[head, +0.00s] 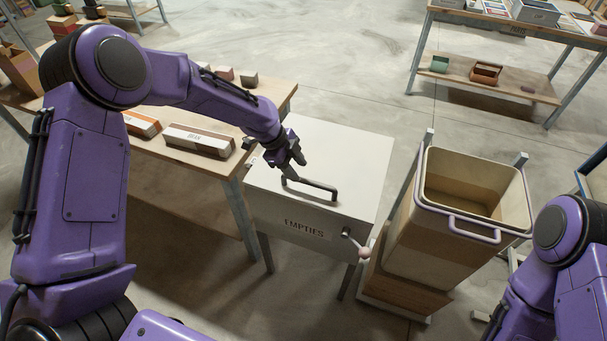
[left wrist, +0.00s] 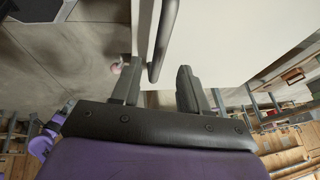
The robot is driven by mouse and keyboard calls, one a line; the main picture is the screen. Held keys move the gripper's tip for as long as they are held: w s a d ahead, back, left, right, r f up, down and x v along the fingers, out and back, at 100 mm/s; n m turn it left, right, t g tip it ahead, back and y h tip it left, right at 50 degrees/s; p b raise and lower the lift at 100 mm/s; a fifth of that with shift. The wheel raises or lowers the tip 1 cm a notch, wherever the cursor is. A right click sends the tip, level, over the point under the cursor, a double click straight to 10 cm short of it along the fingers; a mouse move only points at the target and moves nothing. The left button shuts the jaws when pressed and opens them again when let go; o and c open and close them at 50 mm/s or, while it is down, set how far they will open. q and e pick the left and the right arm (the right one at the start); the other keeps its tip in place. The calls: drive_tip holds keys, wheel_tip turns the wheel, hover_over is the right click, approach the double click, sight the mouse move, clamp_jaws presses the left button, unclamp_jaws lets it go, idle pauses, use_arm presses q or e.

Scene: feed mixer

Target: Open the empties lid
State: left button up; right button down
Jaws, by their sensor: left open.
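The empties box (head: 304,228) is a pale bin on legs marked EMPTIES. Its flat white lid (head: 340,165) is down, with a dark bar handle (head: 310,187) near its front edge. My left gripper (head: 293,168) is at the left end of the handle, just above the lid. In the left wrist view the open fingers (left wrist: 160,85) stand on either side of the handle bar (left wrist: 164,40), not closed on it. A pink-knobbed crank or latch (head: 362,249) sticks out of the box front. My right gripper is out of view.
A wooden table (head: 180,178) with a box marked BRAN (head: 198,140) stands left of the empties box. A tall beige bin (head: 452,228) with a rail handle stands close on its right. Open concrete floor lies behind.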

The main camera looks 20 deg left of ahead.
sight(306, 180)
use_arm(q)
drive_tip(key=x, duration=0.5)
drive_tip(key=shift+p, duration=0.35)
drive_tip(key=shift+c, duration=0.2)
